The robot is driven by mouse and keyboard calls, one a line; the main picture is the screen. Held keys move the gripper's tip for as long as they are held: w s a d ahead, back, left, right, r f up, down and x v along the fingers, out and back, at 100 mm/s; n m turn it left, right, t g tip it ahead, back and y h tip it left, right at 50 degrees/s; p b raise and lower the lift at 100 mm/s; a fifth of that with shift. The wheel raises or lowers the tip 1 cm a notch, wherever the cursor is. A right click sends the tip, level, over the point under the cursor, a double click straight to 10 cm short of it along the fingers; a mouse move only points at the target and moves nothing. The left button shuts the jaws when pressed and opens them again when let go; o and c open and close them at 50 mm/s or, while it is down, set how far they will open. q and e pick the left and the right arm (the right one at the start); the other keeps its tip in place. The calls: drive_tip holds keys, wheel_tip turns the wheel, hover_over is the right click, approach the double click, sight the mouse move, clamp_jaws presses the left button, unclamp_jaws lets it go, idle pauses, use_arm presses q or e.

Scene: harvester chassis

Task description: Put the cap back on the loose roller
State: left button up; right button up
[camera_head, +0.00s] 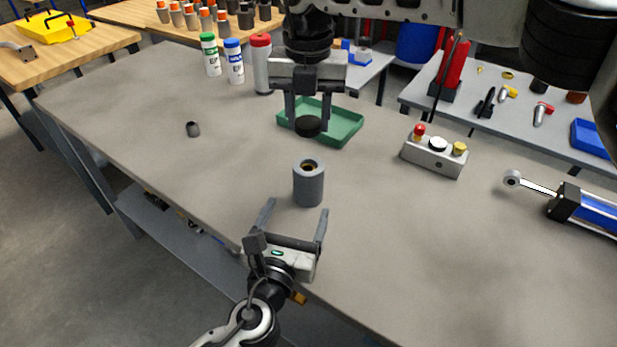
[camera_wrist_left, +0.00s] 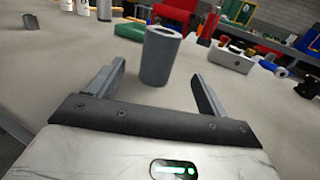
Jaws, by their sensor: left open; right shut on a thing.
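The loose roller (camera_head: 309,187) is a grey cylinder standing upright on the table, with an open top and a brownish ring inside its bore. It also shows in the left wrist view (camera_wrist_left: 158,60), just beyond and between the fingers. My left gripper (camera_head: 294,214) is open and empty, its fingers pointing at the roller from the near side, apart from it. My right gripper (camera_head: 307,122) points down behind the roller and is shut on the black round cap (camera_head: 308,126). The cap is held in front of the green tray, up and behind the roller's top.
A green tray (camera_head: 345,132) lies behind the right gripper. Green, blue and red-capped bottles (camera_head: 234,62) stand at the back. A small dark grey piece (camera_head: 193,129) lies at left. A button box (camera_head: 433,157) and a blue cylinder (camera_head: 590,207) are at right. The table around the roller is clear.

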drive_tip(key=shift+s, duration=0.1)
use_arm(q)
drive_tip(key=shift+w, duration=0.15)
drive_tip(key=x, duration=1.1)
drive_tip(key=shift+w+d, duration=0.1)
drive_tip(key=shift+w, duration=0.2)
drive_tip(key=c, duration=1.5)
drive_tip(key=shift+o, duration=0.2)
use_arm(e)
approach(309, 182)
drive_tip(key=shift+w+f, duration=1.25)
drive_tip(key=shift+w, duration=0.2)
drive_tip(key=shift+f, duration=0.1)
drive_tip(key=shift+f, duration=0.8)
drive_tip(key=shift+f, duration=0.65)
